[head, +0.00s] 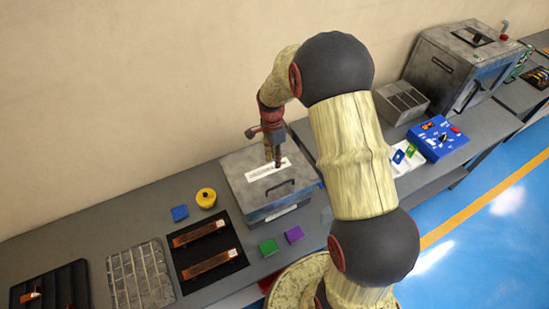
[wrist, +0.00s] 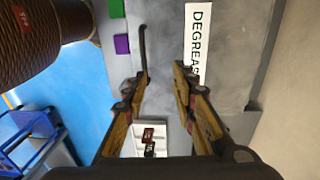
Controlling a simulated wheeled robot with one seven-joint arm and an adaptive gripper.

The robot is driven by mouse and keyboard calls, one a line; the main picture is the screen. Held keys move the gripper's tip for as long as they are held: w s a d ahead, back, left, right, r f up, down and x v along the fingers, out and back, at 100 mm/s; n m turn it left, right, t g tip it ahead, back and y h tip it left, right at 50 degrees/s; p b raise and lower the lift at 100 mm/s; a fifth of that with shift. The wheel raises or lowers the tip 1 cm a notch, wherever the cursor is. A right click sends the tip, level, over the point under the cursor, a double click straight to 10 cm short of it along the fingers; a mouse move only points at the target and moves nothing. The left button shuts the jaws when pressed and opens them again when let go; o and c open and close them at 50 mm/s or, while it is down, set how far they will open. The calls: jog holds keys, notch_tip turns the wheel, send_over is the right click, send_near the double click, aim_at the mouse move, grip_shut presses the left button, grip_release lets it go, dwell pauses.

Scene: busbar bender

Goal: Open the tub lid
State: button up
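The tub (head: 283,213) is a grey metal box on the bench, and its flat lid (head: 245,186) lies shut on top. The lid has a dark bar handle (head: 281,188) near its front edge and a white label reading "DEGREAS…" (wrist: 197,45). My gripper (head: 277,163) points down over the lid by the label, behind the handle in the head view. In the wrist view its two fingers (wrist: 160,72) are apart with nothing between them. The handle (wrist: 143,50) ends close to the left fingertip; I cannot tell whether they touch.
Green (head: 268,247) and purple (head: 293,234) blocks lie in front of the tub. A yellow round pot (head: 206,198), a blue block (head: 180,213) and a black tray with copper bars (head: 185,268) are left. A blue control box (head: 436,137) and grey bin (head: 401,101) stand right.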

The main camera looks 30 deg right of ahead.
notch_tip(320, 180, up, 12)
jog(key=w, duration=0.1)
dwell(0.4)
jog(key=shift+f, duration=0.1)
